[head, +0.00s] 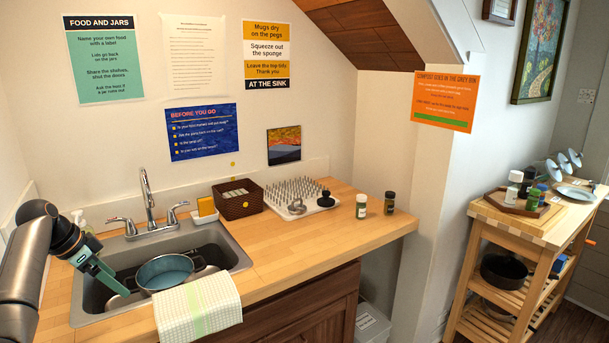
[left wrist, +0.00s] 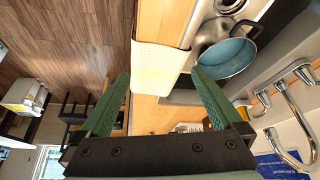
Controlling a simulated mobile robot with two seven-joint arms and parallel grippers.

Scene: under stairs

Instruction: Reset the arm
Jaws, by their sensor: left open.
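My left arm (head: 28,262) comes in from the left in the head view. My left gripper (head: 103,275) has teal fingers and hangs over the left part of the sink (head: 238,262). In the left wrist view my left gripper (left wrist: 162,75) shows two green fingers spread wide apart, with nothing held between them. A white towel with a green stripe (head: 198,308) drapes over the sink's front edge; it also shows beyond the fingers in the left wrist view (left wrist: 156,66). My right gripper is in neither view.
A blue pan (head: 164,272) lies in the sink, right of the gripper. The faucet (head: 148,200) stands behind. A brown basket (head: 238,200), a pegged drying rack (head: 290,193) and two jars (head: 361,206) are on the counter. The counter's front right is clear. A wooden cart (head: 482,240) stands at right.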

